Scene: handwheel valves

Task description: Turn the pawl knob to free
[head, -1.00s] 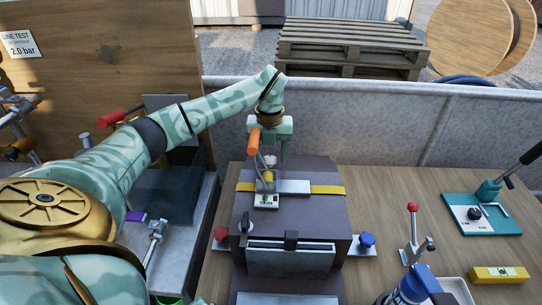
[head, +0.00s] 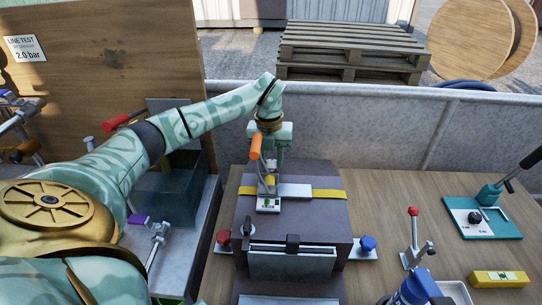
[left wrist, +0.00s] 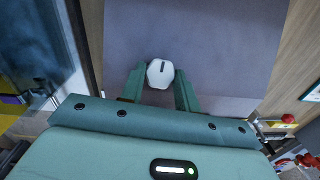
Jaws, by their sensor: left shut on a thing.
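My left gripper (head: 270,162) points down over the dark grey box, just behind the yellow strap (head: 328,194). It is shut on the pawl knob, a pale faceted knob (left wrist: 160,73) with a dark mark on top. The knob sits between the two green fingers in the left wrist view, its mark pointing roughly up the picture. In the head view the fingers and the orange handle (head: 255,146) mostly hide the knob. A small white label plate (head: 268,204) with a green mark lies in front of it. My right gripper is not in view.
The grey box (head: 318,222) stands on a wooden bench with a red knob (head: 223,238) and a blue knob (head: 367,243) at its sides. A red-tipped lever (head: 413,225), a teal lever plate (head: 482,217) and a yellow block (head: 499,278) are at right.

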